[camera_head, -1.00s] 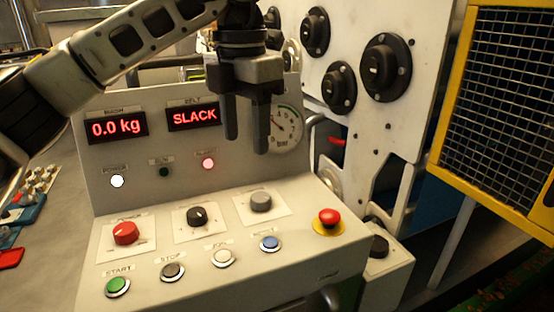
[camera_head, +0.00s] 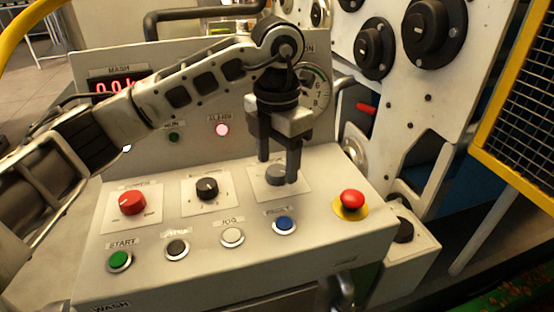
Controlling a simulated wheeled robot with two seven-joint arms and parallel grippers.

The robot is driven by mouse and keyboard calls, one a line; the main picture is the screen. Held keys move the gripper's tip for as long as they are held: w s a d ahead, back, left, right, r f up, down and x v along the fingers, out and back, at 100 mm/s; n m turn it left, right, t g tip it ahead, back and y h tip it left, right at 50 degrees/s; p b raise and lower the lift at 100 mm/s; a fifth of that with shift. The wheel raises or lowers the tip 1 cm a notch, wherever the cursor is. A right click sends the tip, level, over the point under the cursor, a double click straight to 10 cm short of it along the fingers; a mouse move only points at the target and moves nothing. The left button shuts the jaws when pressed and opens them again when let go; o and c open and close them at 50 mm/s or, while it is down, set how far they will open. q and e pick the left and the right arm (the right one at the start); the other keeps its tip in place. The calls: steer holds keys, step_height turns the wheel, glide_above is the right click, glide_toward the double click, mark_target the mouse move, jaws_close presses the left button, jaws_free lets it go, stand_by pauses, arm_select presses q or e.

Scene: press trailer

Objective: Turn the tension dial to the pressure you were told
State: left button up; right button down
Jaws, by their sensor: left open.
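The grey dial (camera_head: 275,175) sits on a white plate at the right of the console's row of knobs. Its label is too blurred to read. My left gripper (camera_head: 278,172) points down over this dial, with its open fingers on either side of it. I cannot tell whether the fingers touch it. A round gauge (camera_head: 319,92) stands behind, partly hidden by my arm, and its needle is not visible. The mash display (camera_head: 115,86) is partly covered by my arm, and the belt display is hidden. My right gripper is not in view.
A red knob (camera_head: 132,203) and a black knob (camera_head: 207,189) sit left of the grey dial. A red emergency button (camera_head: 351,199) is to its right. Green (camera_head: 119,260), black, white and blue (camera_head: 285,224) buttons line the front. The alarm lamp (camera_head: 222,130) glows.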

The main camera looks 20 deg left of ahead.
arm_select(q)
steer(key=shift+f, duration=0.7)
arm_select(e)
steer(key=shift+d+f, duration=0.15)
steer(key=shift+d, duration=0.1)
arm_select(q)
steer(key=c, duration=1)
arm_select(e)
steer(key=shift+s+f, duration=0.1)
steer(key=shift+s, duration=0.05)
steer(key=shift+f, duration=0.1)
